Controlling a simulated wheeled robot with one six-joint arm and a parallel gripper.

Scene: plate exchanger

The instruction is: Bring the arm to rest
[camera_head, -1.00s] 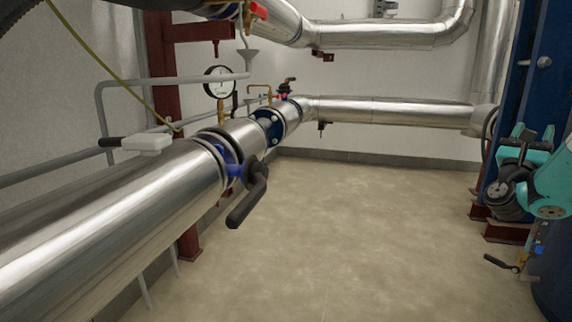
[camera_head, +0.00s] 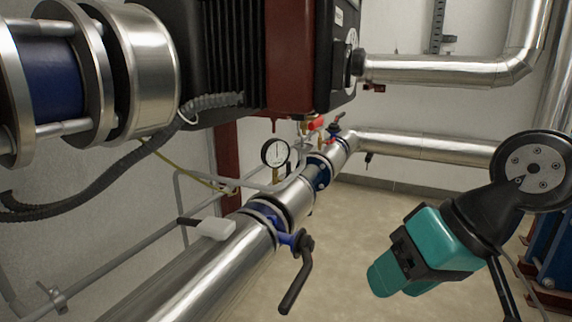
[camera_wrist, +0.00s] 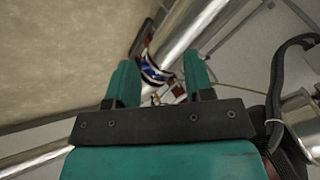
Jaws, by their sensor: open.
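My gripper (camera_head: 400,282) is at the lower right of the head view, teal with a black bracket, its fingers pointing down and left. It hangs in front of the floor, to the right of a black valve lever (camera_head: 297,275), and looks apart from it. In the wrist view the two teal fingers of my gripper (camera_wrist: 160,78) stand apart with nothing between them. Beyond them are a shiny pipe (camera_wrist: 185,38) and a blue valve part (camera_wrist: 154,74), at some distance.
A large black and red pump unit (camera_head: 285,65) fills the top. Open floor (camera_head: 350,225) lies between the pipe and my arm.

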